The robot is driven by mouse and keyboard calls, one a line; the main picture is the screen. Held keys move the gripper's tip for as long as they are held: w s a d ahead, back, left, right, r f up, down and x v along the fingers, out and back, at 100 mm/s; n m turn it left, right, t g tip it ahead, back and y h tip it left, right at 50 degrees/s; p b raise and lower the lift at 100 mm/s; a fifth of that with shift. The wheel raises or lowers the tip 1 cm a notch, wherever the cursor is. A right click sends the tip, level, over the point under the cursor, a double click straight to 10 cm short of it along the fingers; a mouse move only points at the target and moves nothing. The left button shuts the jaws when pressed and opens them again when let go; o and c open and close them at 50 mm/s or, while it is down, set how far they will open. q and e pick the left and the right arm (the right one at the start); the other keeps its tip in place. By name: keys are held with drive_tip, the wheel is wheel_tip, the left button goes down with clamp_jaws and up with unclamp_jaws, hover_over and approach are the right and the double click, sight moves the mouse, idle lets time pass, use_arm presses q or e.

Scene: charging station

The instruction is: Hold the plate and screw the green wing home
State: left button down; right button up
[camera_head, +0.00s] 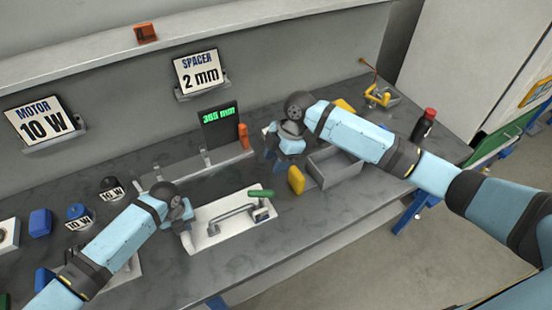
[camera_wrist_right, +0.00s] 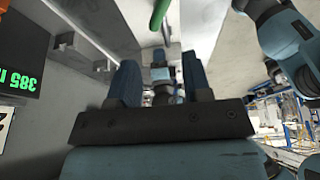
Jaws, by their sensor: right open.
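The white plate (camera_head: 225,223) lies on the bench with a grey bent bar across it. The green wing (camera_head: 262,193) sits at the bar's right end; a green piece also shows at the top of the right wrist view (camera_wrist_right: 159,13). My left gripper (camera_head: 187,236) is at the plate's left edge; its fingers are too small to tell whether they grip it. My right gripper (camera_head: 271,150) is above the bench, behind and right of the wing. In the right wrist view its two blue fingers (camera_wrist_right: 159,78) are apart, with nothing held between them.
A display (camera_head: 220,123) and an orange block (camera_head: 243,135) stand behind the plate. A yellow block (camera_head: 296,179) and a grey bin (camera_head: 337,172) are right of the wing. Black and blue motor pieces (camera_head: 78,212) lie to the left. Bare bench lies in front of the plate.

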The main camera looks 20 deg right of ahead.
drive_tip(key=o, duration=0.5)
drive_tip(key=shift+w, duration=0.15)
drive_tip(key=o, duration=0.5)
drive_tip(key=w+t, duration=0.2)
drive_tip(key=w, duration=0.1)
drive_tip(key=shift+a+r, duration=0.15)
drive_tip(key=shift+o, duration=0.2)
drive_tip(key=w+a+r+n+t, duration=0.3)
drive_tip(key=w+r+n+t, duration=0.2)
drive_tip(key=w+r+t, duration=0.35)
drive_tip(key=w+a+r+n+t+y, duration=0.2)
drive_tip(key=a+r+n+t+y, duration=0.35)
drive_tip(key=r+n, duration=0.2)
drive_tip(key=s+a+n+g+y, duration=0.8)
drive_tip(key=s+n+g, duration=0.15)
drive_tip(key=n, duration=0.95)
drive_tip(key=n+g+h, duration=0.6)
drive_tip(key=n+h, duration=1.1)
drive_tip(key=h, duration=0.1)
approach(261, 192)
wheel_tip(261, 192, down, 10)
drive_tip(key=shift+r, duration=0.15)
